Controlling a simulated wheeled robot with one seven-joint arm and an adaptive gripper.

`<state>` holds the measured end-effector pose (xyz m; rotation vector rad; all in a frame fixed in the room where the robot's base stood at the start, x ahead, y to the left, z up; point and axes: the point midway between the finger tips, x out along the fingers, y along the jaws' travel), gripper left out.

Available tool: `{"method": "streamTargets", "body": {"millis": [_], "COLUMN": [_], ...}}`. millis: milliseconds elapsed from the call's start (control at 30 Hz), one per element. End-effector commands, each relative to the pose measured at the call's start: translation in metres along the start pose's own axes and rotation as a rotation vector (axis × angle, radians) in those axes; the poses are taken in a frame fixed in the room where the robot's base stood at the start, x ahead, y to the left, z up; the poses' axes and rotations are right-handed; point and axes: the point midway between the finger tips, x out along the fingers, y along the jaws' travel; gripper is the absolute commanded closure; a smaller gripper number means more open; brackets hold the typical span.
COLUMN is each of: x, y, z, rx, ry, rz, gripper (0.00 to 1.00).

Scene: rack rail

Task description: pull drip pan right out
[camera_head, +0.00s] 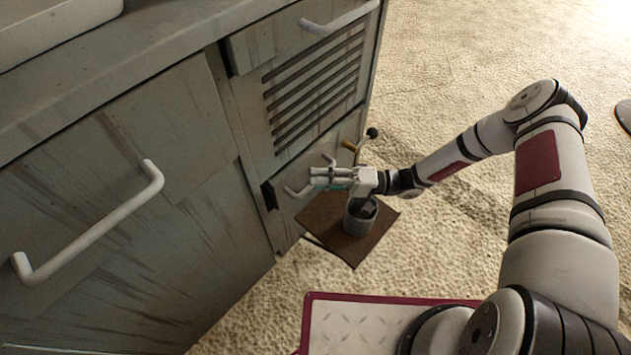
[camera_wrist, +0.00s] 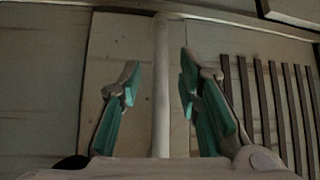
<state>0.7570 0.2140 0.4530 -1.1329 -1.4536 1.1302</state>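The drip pan's front appears to be the low grey panel (camera_head: 323,147) under the vent slats; it also shows as the pale panel (camera_wrist: 110,50) in the wrist view. Its pale bar handle (camera_head: 297,193) is partly hidden by my gripper (camera_head: 322,178) in the head view. In the wrist view the handle (camera_wrist: 161,90) runs upright between the two green-padded fingers of my gripper (camera_wrist: 159,75). The fingers are open, with a visible gap on both sides of the bar. The panel looks flush with the cabinet or nearly so; the pan's inside is hidden.
A grey can (camera_head: 354,222) stands on a brown sheet (camera_head: 330,237) on the floor below my gripper. A black-knobbed lever (camera_head: 371,133) and a brass fitting (camera_head: 348,145) stick out beside the panel. A larger door handle (camera_head: 95,225) is at left. Open floor lies to the right.

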Motion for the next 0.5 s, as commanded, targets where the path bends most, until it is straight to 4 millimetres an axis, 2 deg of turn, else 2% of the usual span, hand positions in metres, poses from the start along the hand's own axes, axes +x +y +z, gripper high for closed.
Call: {"method": "streamTargets", "body": {"millis": [133,400,433,500], "x": [0.0084,0.0098,0.0098,0.0097], "y": [-0.0002,-0.0005,-0.0005,-0.0005], "z": [0.0004,0.0002,0.0002,0.0002], "rx": [0.000,0.000,0.000,0.000], "ry": [-0.001,0.000,0.000,0.000], "rz": [-0.001,-0.001,-0.001,-0.001], "gripper": [0.69,0.69,0.71,0.87]}}
